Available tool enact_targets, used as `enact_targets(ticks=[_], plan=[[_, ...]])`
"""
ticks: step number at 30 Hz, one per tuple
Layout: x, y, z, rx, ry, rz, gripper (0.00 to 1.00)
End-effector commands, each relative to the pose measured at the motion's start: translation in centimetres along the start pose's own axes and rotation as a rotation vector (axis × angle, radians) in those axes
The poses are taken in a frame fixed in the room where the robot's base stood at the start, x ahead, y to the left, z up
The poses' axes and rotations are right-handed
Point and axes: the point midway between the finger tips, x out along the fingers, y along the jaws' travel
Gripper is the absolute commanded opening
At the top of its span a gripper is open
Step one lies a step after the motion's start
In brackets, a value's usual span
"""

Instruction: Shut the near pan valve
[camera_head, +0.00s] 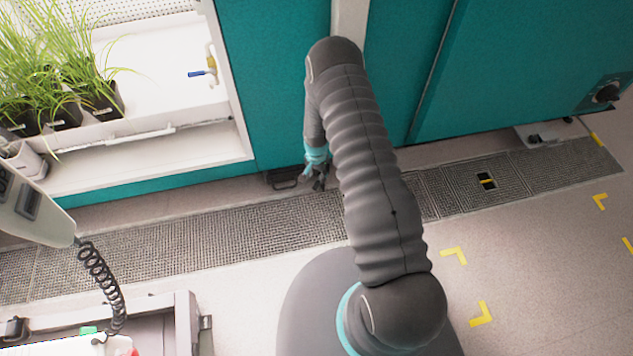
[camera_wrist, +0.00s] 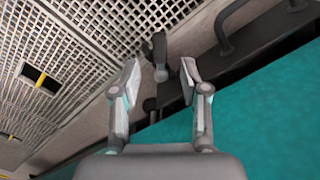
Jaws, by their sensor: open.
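A small valve (camera_head: 211,66) with a brass-yellow body and a blue lever (camera_head: 195,74) sits at the right end of the white plant pan (camera_head: 165,95), upper left in the head view. Its lever points left, across the upright pipe. My gripper (camera_head: 318,183) is far below and right of it, low by the base of the teal chamber. In the wrist view my gripper (camera_wrist: 158,72) is open and empty. A dark grey lever with a rounded end (camera_wrist: 158,58) shows between and beyond its fingertips. I cannot tell whether they touch. The blue lever is not in the wrist view.
A black pedal-like bar (camera_head: 285,181) sits low beside my gripper; a black bar handle (camera_wrist: 226,25) shows in the wrist view. Potted grass (camera_head: 65,75) fills the pan's left side. A floor grating (camera_head: 200,240) runs along the teal wall. A cart (camera_head: 186,325) stands lower left.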

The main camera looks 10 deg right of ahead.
Motion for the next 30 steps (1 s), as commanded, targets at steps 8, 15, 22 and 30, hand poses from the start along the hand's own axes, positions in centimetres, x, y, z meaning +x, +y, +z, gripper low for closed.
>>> enact_targets(ticks=[8, 15, 22, 30], plan=[[3.7, 0.0, 0.1, 0.000, -0.001, 0.001, 0.45], [4.7, 0.0, 0.0, 0.000, 0.000, 0.000, 0.45], [4.7, 0.0, 0.0, 0.000, 0.000, 0.000, 0.42], [4.6, 0.0, 0.0, 0.000, 0.000, 0.000, 0.00]])
